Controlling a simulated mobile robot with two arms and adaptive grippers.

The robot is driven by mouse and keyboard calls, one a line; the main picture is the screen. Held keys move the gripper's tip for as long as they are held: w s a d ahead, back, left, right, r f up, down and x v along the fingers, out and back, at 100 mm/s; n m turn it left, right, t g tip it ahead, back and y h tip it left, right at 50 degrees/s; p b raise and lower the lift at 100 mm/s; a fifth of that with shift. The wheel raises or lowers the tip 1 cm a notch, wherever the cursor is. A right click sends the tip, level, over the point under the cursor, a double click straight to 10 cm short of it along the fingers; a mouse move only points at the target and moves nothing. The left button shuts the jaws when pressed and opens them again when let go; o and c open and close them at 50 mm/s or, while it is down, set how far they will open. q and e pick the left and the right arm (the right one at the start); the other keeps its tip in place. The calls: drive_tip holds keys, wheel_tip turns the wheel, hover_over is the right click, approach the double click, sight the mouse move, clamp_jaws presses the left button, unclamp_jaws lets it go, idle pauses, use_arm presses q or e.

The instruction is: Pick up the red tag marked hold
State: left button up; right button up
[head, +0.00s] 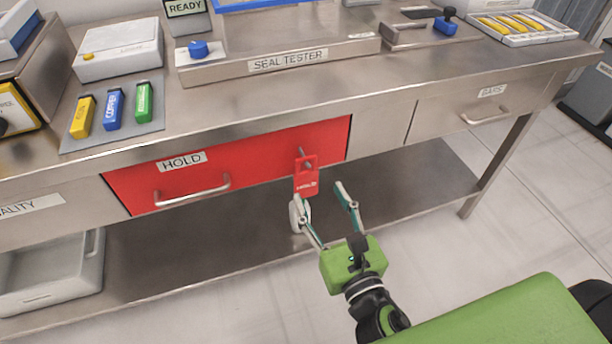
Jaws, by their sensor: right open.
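The red tag marked HOLD (306,180) hangs from a small metal peg (303,153) on the front of the red drawer (260,155), right of its handle. My right gripper (320,194) is open, its two fingers pointing up at the tag from below and in front. The left finger's tip is close to the tag's lower end, and the right finger stands apart to its right. I cannot tell whether the left finger touches the tag. My left gripper is not in view.
The drawer handle (192,193) sticks out left of the tag. A lower shelf (400,185) and a grey bin (50,280) lie below.

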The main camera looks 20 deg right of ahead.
sight(306, 178)
drive_tip(key=w, duration=0.2)
drive_tip(key=w+p, duration=0.1)
drive_tip(key=w, duration=0.2)
drive_tip(key=w+r, duration=0.1)
drive_tip(key=w, duration=0.1)
drive_tip(key=shift+w+a+p, duration=0.2)
drive_tip(key=shift+a+p, duration=0.1)
drive_tip(key=shift+w, duration=0.45)
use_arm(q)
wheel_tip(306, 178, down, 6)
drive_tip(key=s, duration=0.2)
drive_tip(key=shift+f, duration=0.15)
use_arm(e)
drive_tip(key=c, duration=0.8)
